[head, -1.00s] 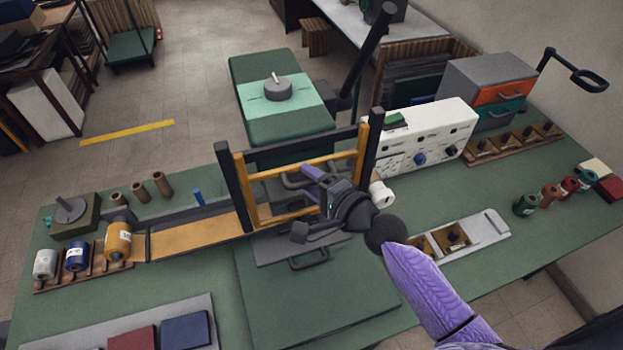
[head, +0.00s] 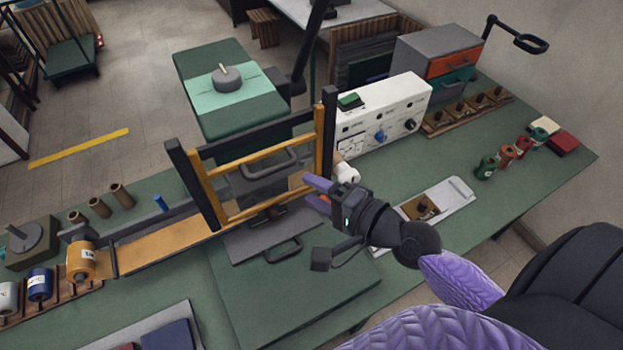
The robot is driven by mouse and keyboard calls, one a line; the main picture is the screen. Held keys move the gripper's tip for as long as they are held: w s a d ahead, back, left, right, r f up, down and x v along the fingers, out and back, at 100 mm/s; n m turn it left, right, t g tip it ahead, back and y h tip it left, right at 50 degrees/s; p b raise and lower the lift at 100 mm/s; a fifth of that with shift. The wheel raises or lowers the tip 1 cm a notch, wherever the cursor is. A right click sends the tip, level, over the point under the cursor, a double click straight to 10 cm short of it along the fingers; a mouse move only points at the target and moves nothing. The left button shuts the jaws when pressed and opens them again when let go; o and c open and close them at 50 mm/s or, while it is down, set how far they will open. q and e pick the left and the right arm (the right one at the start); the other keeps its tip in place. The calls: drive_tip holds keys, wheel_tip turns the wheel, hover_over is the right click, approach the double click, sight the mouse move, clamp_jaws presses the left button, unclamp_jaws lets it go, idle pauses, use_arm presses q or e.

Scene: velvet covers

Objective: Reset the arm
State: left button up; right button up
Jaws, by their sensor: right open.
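My right gripper (head: 318,190) has purple fingers and a dark wrist. It is open and looks empty, in front of the right side of an upright yellow and black frame (head: 208,192). My purple-sleeved right arm comes in from the lower right. A grey plate with a dark handle (head: 284,247) lies below the frame. My left gripper is not in view.
The green table (head: 478,214) carries a white control box (head: 395,118) behind the gripper and a light tray (head: 450,196) to its right. Colored spools (head: 487,167) stand at the right.

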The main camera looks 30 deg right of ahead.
drive_tip(key=s+a+f+n+g, duration=0.4)
drive_tip(key=a+n, duration=0.1)
drive_tip(key=n, duration=0.2)
drive_tip(key=s+d+f+n+g+h, duration=0.35)
drive_tip(key=s+n+g+h, duration=0.3)
drive_tip(key=s+n, duration=0.25)
wheel_tip(320, 180, down, 33)
drive_tip(key=s+g+b, duration=0.2)
drive_tip(key=b, duration=1.3)
drive_tip(key=s+d+f+b, duration=0.1)
drive_tip(key=s+f+b, duration=0.3)
drive_tip(key=f, duration=0.4)
drive_tip(key=s+d+f+g+b, duration=0.1)
drive_tip(key=s+f+b, duration=0.3)
drive_tip(key=f, duration=0.4)
drive_tip(key=s+d+f+b, duration=0.1)
drive_tip(key=s+f+b, duration=0.4)
drive_tip(key=f, duration=0.3)
drive_tip(key=shift+s+d+f, duration=0.25)
drive_tip(key=shift+s, duration=0.45)
